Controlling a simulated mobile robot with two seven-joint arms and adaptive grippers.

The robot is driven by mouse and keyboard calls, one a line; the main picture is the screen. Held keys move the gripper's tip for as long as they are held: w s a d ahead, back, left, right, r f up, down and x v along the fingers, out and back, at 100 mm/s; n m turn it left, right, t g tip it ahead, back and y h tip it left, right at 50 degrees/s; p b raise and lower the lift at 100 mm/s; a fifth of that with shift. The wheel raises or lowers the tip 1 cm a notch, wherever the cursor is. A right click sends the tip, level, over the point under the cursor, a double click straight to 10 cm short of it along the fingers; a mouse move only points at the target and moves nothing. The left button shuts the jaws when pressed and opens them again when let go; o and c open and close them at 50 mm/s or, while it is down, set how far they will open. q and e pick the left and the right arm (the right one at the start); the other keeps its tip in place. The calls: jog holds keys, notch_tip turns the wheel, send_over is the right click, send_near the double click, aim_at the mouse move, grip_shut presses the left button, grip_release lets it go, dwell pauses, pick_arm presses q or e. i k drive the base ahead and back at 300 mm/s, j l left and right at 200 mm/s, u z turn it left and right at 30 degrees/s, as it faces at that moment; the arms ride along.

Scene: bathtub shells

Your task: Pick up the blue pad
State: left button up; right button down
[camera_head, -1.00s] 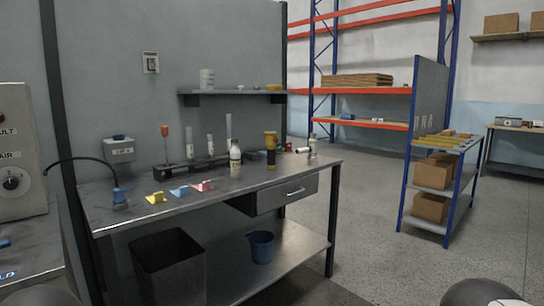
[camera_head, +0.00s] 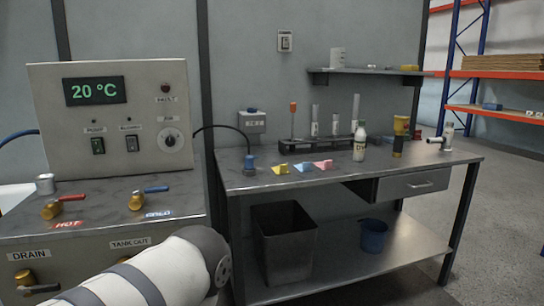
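The blue pad (camera_head: 303,166) lies on the metal workbench (camera_head: 420,160), between a yellow pad (camera_head: 280,169) and a pink pad (camera_head: 323,165). The three sit close together in a row near the bench's front left part. A white and grey link of one of my arms shows at the bottom left, well short of the pads. Neither gripper is in view. Nothing is touching the blue pad.
A blue-based nozzle (camera_head: 249,164) on a black hose stands left of the pads. A rack of tubes (camera_head: 322,144) and a white bottle (camera_head: 360,142) stand behind. A control panel (camera_head: 112,118) with valves stands left. Bench front is clear.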

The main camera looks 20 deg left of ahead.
aim_at(389, 138)
jog(key=i+l, duration=0.3)
jog(key=i+l+u, duration=0.1)
jog(key=i+l, duration=0.15)
jog(key=l, duration=0.2)
jog(key=i+l, duration=0.3)
jog(key=i+l+u, duration=0.1)
jog(key=i+l, duration=0.15)
jog(key=l, duration=0.25)
jog(key=i+l, duration=0.25)
jog(key=l, duration=0.2)
jog(key=i+l+u, duration=0.1)
jog(key=i+l, duration=0.15)
jog(key=l, duration=0.15)
jog(key=i+l, duration=0.25)
jog(key=l, duration=0.2)
jog(key=i+l+u, duration=0.1)
jog(key=i+l, duration=0.15)
jog(key=l, duration=0.2)
